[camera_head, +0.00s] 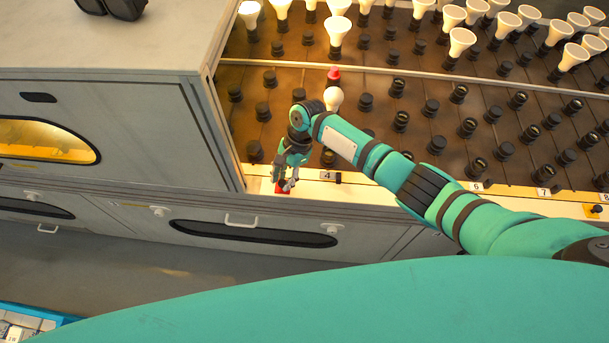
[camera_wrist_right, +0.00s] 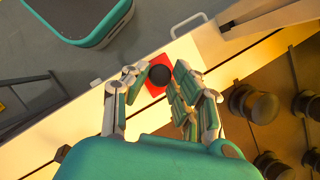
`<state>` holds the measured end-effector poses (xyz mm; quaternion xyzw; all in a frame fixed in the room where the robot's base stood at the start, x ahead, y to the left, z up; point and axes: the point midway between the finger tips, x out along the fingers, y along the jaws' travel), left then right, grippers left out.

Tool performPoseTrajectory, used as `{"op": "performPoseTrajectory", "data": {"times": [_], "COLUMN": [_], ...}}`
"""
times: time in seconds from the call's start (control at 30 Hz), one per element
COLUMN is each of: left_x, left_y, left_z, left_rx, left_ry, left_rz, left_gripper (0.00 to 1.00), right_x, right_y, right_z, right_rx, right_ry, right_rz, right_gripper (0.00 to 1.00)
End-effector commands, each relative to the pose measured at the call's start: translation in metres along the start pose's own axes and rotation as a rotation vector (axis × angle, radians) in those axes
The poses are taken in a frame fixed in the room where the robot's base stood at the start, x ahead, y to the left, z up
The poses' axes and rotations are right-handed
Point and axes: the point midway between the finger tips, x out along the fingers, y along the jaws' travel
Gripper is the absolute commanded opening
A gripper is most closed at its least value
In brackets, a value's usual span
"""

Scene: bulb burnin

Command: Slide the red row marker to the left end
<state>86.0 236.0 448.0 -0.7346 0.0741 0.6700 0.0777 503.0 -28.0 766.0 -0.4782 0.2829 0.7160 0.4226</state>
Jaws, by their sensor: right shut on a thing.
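The red row marker (camera_head: 283,189) lies on the pale front ledge (camera_head: 320,188) of the bulb rack, left of the number 4 label. In the right wrist view the marker is a red plate (camera_wrist_right: 183,61) with a round black knob (camera_wrist_right: 160,75) on it. My right gripper (camera_head: 287,184) is down at the marker, and in the wrist view its fingers (camera_wrist_right: 160,84) are on either side of the knob, shut on it. The gripper covers part of the marker in the head view. My left gripper is not in view.
A grey cabinet (camera_head: 100,100) with an amber window stands at the ledge's left end. Rows of dark sockets (camera_head: 430,108), some with white bulbs (camera_head: 338,30), fill the rack behind. A small black piece (camera_head: 338,178) sits by label 4. Another knobbed marker (camera_head: 597,209) is at far right.

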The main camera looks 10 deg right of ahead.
Motion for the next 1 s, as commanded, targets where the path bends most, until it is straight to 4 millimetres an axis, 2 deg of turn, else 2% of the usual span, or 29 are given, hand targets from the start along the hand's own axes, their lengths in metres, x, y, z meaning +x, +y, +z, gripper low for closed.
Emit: {"op": "performPoseTrajectory", "data": {"times": [0.1,0.4,0.43,0.57,0.87,1.0], "left_x": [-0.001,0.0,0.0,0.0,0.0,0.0], "left_y": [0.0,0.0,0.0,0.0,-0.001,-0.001], "left_z": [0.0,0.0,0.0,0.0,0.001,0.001], "left_rx": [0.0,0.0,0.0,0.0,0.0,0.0], "left_ry": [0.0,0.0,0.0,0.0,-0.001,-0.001], "left_rz": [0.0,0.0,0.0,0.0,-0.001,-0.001], "left_gripper": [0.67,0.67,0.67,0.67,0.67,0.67], "right_x": [0.0,0.0,0.0,0.001,0.0,-0.013], "right_y": [-0.008,-0.009,-0.009,-0.008,-0.006,-0.007], "right_z": [0.006,0.008,0.008,0.008,0.006,0.005], "right_rx": [-0.004,-0.006,-0.006,-0.005,-0.003,-0.003], "right_ry": [0.001,-0.001,-0.002,-0.002,0.0,0.001], "right_rz": [-0.006,-0.008,-0.008,-0.006,-0.001,-0.002], "right_gripper": [0.0,0.0,0.29,0.46,0.47,0.47]}}
